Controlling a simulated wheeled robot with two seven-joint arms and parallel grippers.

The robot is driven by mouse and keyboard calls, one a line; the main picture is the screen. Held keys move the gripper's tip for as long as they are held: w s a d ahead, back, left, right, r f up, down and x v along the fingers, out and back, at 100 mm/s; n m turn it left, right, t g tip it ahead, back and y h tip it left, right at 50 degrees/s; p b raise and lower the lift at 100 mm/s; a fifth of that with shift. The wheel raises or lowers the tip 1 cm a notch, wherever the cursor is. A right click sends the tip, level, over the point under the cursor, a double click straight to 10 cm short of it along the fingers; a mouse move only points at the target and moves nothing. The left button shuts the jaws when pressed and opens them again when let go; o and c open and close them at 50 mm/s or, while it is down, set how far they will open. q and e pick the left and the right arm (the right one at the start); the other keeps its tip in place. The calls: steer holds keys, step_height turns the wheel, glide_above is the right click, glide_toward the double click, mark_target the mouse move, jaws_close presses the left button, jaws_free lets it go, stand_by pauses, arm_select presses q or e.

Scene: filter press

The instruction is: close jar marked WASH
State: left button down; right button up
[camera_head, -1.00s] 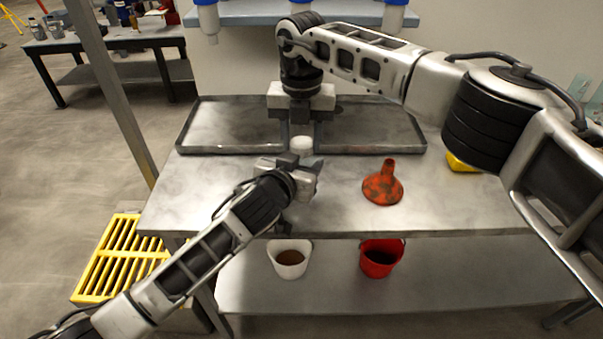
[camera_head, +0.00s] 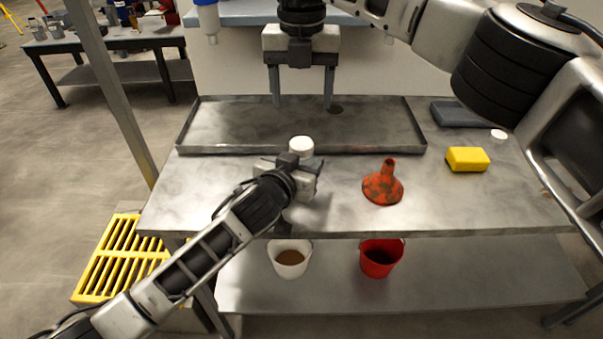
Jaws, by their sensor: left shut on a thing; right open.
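A small jar with a white top (camera_head: 301,144) stands at the front edge of the metal tray. Its body is mostly hidden behind my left gripper, and no WASH marking is readable. My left gripper (camera_head: 300,163) is shut on the jar, low on the worktop. The white top shows just above its fingers; whether it is fully seated cannot be told. My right gripper (camera_head: 302,102) is open and empty, pointing down over the tray behind the jar, apart from it.
A shallow metal tray (camera_head: 230,124) lies along the back of the worktop. White (camera_head: 290,264) and red (camera_head: 379,263) buckets are below.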

step_height(320, 180, up, 2)
steer(key=shift+r, duration=0.15)
arm_select(q)
steer(key=c, duration=0.6)
jaws_free()
steer(key=shift+o, duration=0.2)
steer(key=v, duration=1.6)
steer(key=shift+s+d, duration=0.15)
arm_select(e)
steer(key=shift+s+f, duration=0.1)
steer(key=shift+f, duration=0.15)
